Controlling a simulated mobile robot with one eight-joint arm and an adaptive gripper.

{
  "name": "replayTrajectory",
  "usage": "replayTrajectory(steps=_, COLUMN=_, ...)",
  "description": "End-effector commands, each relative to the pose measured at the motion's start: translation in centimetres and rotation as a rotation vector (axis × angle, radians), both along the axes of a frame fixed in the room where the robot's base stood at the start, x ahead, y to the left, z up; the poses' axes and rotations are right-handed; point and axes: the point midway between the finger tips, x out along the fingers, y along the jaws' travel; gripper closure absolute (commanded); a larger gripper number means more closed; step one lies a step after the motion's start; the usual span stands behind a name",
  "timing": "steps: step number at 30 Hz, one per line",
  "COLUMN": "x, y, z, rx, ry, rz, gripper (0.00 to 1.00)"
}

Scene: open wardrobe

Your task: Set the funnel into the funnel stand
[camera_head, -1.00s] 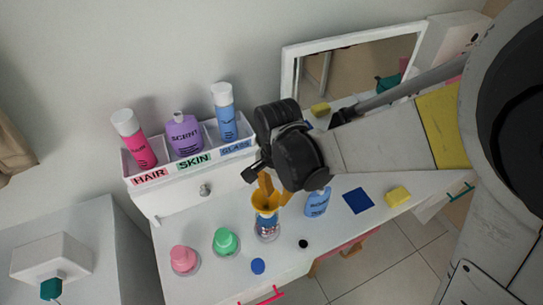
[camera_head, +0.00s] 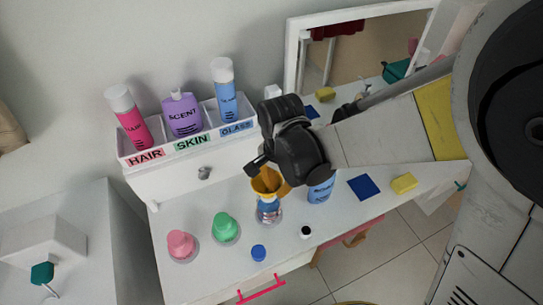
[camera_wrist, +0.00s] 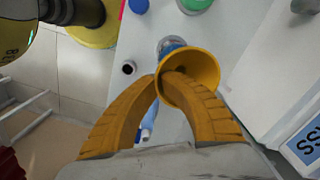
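The yellow-orange funnel (camera_head: 265,181) is above a clear holder with a blue upper part (camera_head: 268,207) on the white desk. I cannot tell whether this holder is the funnel stand or whether the funnel rests in it. My gripper (camera_head: 270,173) is over the funnel. In the wrist view, the funnel (camera_wrist: 204,68) opens towards the camera. My gripper (camera_wrist: 164,80) has one orange finger inside the funnel mouth and one outside, with the tips close together across the rim. The holder's blue part (camera_wrist: 171,44) shows just beyond the funnel.
Pink (camera_head: 180,245) and green (camera_head: 225,227) stoppered vessels, a blue cap (camera_head: 258,253) and a small black-and-white piece (camera_head: 305,232) stand near the holder. A blue bottle (camera_head: 321,188) is close to the right. A labelled bottle rack (camera_head: 150,160) and mirror (camera_head: 293,60) stand behind.

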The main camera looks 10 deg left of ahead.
Motion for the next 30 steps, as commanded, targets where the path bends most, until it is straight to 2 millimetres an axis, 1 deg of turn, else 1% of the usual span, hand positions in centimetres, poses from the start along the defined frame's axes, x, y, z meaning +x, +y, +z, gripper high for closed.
replayTrajectory(steps=30, x=0.0, y=0.0, z=2.0, rx=0.0, ry=0.0, rz=0.0, gripper=1.0)
